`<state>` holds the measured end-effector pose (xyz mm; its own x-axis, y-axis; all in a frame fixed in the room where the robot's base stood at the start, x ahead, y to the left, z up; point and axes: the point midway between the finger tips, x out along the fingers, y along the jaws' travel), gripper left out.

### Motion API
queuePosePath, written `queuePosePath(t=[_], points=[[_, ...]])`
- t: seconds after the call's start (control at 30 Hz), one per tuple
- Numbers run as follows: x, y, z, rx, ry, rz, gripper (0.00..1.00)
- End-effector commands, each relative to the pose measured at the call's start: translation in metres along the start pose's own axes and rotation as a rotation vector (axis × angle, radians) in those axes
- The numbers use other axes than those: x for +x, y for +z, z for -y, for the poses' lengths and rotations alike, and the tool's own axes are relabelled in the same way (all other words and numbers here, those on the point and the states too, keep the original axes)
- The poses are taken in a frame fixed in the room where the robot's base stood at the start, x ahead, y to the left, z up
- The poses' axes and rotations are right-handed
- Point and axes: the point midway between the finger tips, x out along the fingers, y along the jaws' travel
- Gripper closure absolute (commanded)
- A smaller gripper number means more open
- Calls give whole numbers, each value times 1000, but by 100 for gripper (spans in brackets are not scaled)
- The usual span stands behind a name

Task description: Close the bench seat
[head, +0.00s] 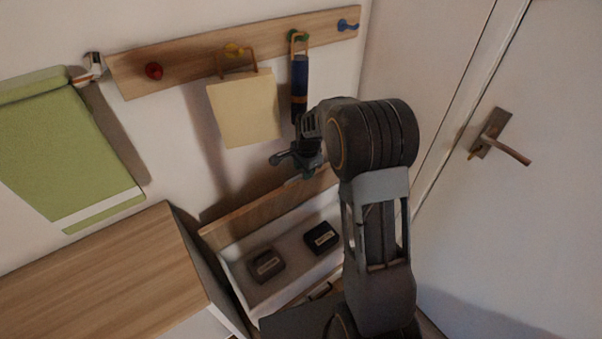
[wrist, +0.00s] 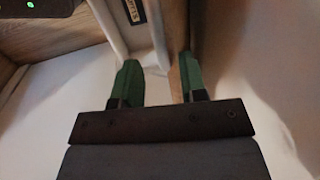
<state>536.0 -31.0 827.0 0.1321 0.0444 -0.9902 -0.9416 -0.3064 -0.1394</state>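The bench seat (head: 265,212) is a wooden lid standing raised at the wall side of an open white box (head: 240,272). Two dark items, a brown-grey one (head: 266,264) and a black one (head: 321,238), lie inside the box. My gripper (head: 284,162) is above the lid's upper edge in the head view; my arm hides the box's right end. In the wrist view my gripper (wrist: 160,84) has its two green fingers apart. A wooden board (wrist: 178,45), apparently the lid, runs edge-on beyond the fingers, near the right one. I cannot tell whether they touch.
A wooden-topped cabinet (head: 110,275) stands left of the box. A white door (head: 545,190) is on the right.

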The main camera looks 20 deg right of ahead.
Motion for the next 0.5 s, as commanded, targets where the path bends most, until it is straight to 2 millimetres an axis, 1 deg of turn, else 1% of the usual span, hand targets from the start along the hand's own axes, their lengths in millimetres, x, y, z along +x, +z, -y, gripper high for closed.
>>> queuePosePath(t=[0.1, 0.2, 0.5], points=[[10, 0, 0, 0, 1, 0, 61], [14, 0, 0, 0, 1, 0, 61], [16, 0, 0, 0, 0, 0, 61]])
